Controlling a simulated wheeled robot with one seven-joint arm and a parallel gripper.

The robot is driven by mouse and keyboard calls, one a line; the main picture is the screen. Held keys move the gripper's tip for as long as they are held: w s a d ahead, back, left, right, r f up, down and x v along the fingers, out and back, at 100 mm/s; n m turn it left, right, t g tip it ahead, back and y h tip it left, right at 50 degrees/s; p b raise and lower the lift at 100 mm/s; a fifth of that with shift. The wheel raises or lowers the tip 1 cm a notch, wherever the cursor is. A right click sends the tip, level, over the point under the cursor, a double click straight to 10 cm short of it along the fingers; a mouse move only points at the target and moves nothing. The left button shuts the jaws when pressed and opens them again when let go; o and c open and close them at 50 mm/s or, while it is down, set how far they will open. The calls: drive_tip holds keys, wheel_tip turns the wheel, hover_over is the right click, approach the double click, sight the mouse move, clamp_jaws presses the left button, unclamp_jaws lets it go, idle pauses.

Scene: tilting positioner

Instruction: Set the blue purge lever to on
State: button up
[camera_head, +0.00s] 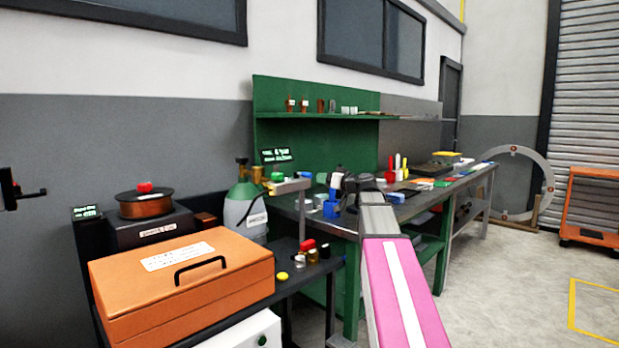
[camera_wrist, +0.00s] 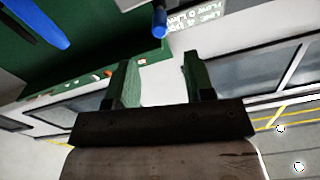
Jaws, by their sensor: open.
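In the wrist view a blue rod-like part (camera_wrist: 160,20), which looks like the purge lever, shows at the top, just beyond my fingertips and roughly between them. A gap shows between it and the fingers. A label with white text including "LINE" and "FLOW" (camera_wrist: 185,20) is beside it. My gripper (camera_wrist: 157,72) is open, with nothing between its two green fingers. In the head view my arm reaches over the workbench and its end is hard to make out. I cannot tell the lever's setting or single it out there.
A gas cylinder (camera_head: 245,207) and a dark display (camera_head: 276,156) stand at the bench's left end. A blue bin (camera_head: 332,209) sits on the workbench (camera_head: 290,208). An orange case (camera_head: 180,280) is at front left. A long blue part (camera_wrist: 38,22) shows top left in the wrist view.

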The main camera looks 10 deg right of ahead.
sight(311, 176)
drive_tip(key=x, duration=0.8)
drive_tip(key=shift+w+a, duration=0.1)
drive_tip(key=shift+w, duration=0.05)
drive_tip(key=shift+c, duration=0.4)
clamp_jaws()
